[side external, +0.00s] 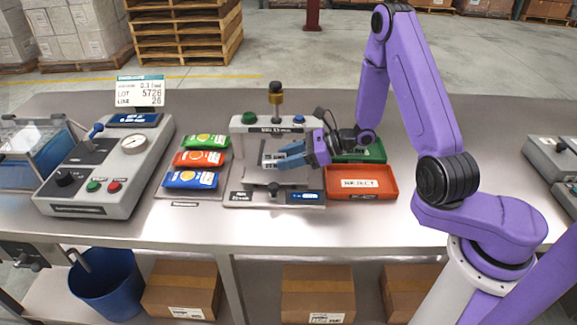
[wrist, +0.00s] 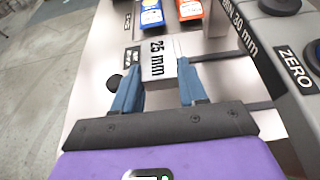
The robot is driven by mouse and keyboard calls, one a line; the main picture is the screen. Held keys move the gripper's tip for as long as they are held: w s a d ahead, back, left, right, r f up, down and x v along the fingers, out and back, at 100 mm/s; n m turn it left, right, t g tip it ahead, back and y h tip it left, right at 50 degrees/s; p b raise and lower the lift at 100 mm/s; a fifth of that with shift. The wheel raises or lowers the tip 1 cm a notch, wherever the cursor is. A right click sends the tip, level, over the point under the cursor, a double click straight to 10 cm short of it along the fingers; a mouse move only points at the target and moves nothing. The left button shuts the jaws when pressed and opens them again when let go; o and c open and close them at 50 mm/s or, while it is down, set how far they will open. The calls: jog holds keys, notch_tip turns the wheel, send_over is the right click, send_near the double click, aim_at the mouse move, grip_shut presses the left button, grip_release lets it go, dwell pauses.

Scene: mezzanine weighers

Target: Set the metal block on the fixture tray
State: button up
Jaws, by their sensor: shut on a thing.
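My gripper (side external: 276,158) has blue fingers and is shut on the metal block (wrist: 158,62), a pale block marked "25 mm". In the wrist view the block sits between the fingertips of my gripper (wrist: 157,84). In the side view the block (side external: 267,159) is small and partly hidden by the fingers. It is in front of the grey gauge fixture (side external: 238,126), above its low base (side external: 236,197). I cannot clearly make out the fixture tray's edges or whether the block touches it.
Several coloured packets (side external: 200,158) lie left of the fixture. A grey console with a dial (side external: 134,143) stands farther left. A red reject tray (side external: 361,183) and a green tray (side external: 376,153) are to the right. The bench front (side external: 240,237) is clear.

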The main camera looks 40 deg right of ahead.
aim_at(288, 174)
jog(key=shift+f, duration=1.55)
jog(key=o, duration=1.1)
jog(key=shift+f, duration=0.1)
